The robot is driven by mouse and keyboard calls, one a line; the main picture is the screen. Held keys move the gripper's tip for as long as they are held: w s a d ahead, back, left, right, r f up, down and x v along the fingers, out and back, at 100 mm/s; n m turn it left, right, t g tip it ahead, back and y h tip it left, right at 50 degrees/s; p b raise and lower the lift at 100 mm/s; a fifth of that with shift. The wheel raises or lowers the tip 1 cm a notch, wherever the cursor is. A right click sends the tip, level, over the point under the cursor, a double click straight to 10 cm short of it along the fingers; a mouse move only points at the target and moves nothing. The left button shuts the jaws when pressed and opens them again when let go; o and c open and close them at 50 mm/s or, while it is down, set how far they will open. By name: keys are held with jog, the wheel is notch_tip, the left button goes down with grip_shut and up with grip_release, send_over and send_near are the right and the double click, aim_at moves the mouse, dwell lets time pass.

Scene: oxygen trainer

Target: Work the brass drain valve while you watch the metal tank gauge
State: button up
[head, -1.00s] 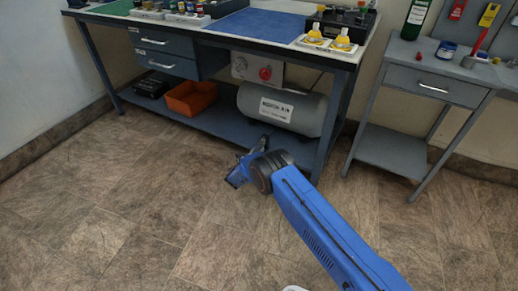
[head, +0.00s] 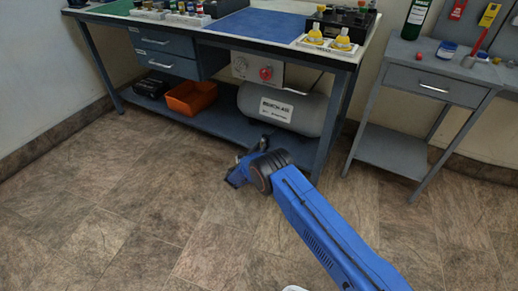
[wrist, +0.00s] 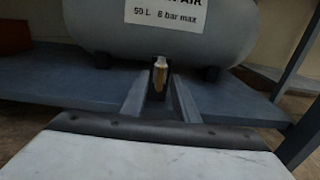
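The brass drain valve (wrist: 159,75) hangs under the grey metal tank (wrist: 165,38) in the wrist view. My gripper (wrist: 159,88) is open, with one grey finger to each side of the valve in the picture. I cannot tell whether the fingertips reach around it; no contact shows. In the head view the tank (head: 281,108) lies on the bench's lower shelf, and my wrist is low in front of it. The valve cannot be made out there. A panel (head: 257,70) above the tank has a small round dial and a red knob; the dial's reading is too small to tell.
The lower shelf (head: 225,122) also holds an orange bin (head: 191,97) and a black case (head: 151,83) on the left. A bench leg (head: 333,125) stands right of the tank. A grey side table (head: 397,150) is farther right. The floor in front is clear.

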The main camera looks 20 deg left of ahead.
jog(key=s+a, duration=0.1)
jog(key=s, duration=1.6)
jog(key=shift+s+a, duration=0.15)
dwell(1.1)
